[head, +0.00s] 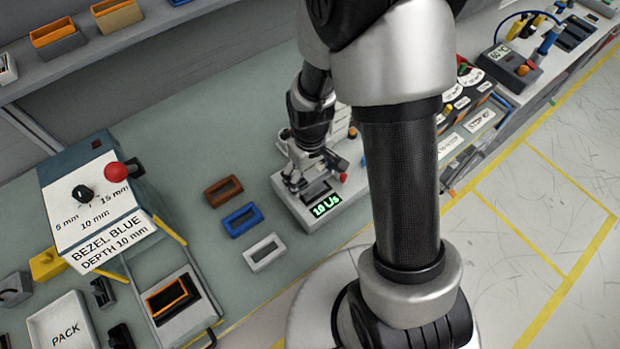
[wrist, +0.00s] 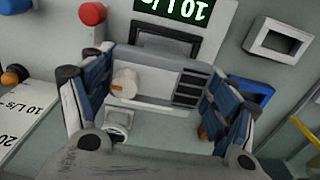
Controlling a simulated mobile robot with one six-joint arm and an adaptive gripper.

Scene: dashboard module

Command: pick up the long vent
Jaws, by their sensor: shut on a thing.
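The long vent (wrist: 150,82) is a grey block with a white round knob on its left and dark slats on its right, in the wrist view. My gripper (wrist: 162,78) is shut on it, with one blue-padded finger at each end. In the head view my gripper (head: 312,172) is over a grey test station (head: 290,202) with a green "10 L/s" display. In the wrist view a dark-framed opening (wrist: 165,38) of the station shows just beyond the vent. I cannot tell whether the vent touches the station. In the head view the arm hides part of the station.
Brown (head: 223,192), blue (head: 243,219) and white (head: 264,252) bezels lie left of the station. A red knob (wrist: 93,13) stands close by the gripper. A bezel depth box (head: 95,200) is at the left.

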